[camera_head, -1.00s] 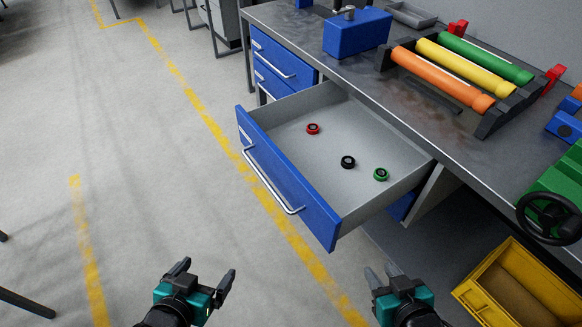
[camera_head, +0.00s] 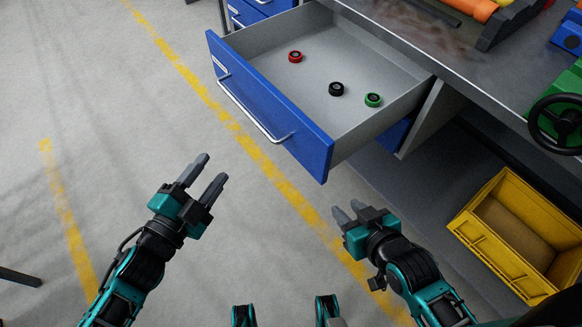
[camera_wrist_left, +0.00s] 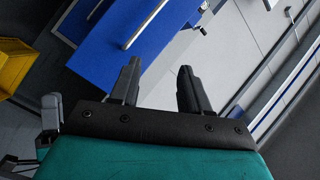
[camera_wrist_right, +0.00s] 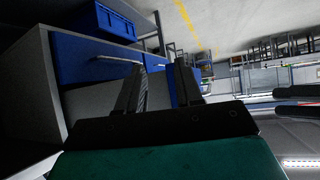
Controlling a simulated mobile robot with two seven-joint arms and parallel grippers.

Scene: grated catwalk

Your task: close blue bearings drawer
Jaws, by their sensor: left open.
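The blue drawer (camera_head: 268,104) stands pulled out from under the grey workbench, with a silver bar handle (camera_head: 252,113) on its front. Inside lie a red bearing (camera_head: 295,57), a black bearing (camera_head: 336,89) and a green bearing (camera_head: 372,100). My left gripper (camera_head: 207,172) is open and empty, in front of the drawer and apart from it. The drawer's blue front (camera_wrist_left: 130,40) and handle (camera_wrist_left: 150,22) show beyond its fingers in the left wrist view. My right gripper (camera_head: 346,211) is empty, below the drawer's right end in the head view, its fingers apart.
The workbench top (camera_head: 440,60) overhangs at the right, with a black handwheel (camera_head: 556,122) on a green device near its edge. A yellow crate (camera_head: 520,235) sits low at the right. Floor left of the drawer is clear.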

